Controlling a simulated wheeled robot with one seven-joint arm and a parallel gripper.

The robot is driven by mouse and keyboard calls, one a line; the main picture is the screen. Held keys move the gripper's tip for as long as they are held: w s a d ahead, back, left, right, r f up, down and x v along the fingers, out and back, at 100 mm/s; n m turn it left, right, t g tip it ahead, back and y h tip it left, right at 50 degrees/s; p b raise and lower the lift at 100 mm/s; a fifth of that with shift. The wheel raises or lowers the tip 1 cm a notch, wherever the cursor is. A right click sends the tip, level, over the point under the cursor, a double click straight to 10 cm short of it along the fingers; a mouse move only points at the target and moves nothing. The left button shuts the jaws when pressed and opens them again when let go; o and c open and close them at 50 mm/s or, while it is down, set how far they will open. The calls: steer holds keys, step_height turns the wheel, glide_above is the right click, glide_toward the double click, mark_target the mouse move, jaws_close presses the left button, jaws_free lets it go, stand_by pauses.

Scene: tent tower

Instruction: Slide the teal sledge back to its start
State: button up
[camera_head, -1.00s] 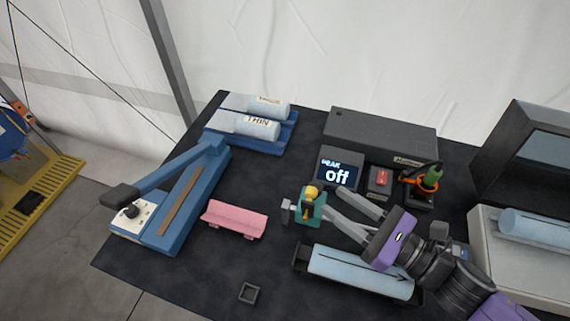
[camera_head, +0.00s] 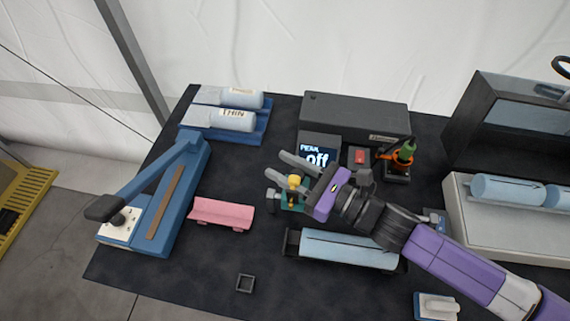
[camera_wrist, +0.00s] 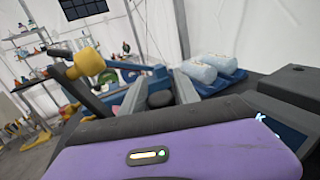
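The small teal sledge (camera_head: 291,202) with a yellow knob (camera_head: 293,180) is at the middle of the table, just behind the left end of a dark trough holding a pale blue tube. A grey block sticks out on its left. My gripper (camera_head: 277,164) is close behind and right of the sledge, with its two grey fingers pointing to the back left. My purple hand partly hides the sledge's right side.
A display (camera_head: 318,152) reading "PEAK off" stands behind my fingers, before a long grey box (camera_head: 355,116). A red switch (camera_head: 359,157) and green-orange tool (camera_head: 398,158) are to its right. A pink holder (camera_head: 221,214) and blue lever press (camera_head: 178,200) stand left.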

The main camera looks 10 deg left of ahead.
jaws_close()
stand_by(1.4)
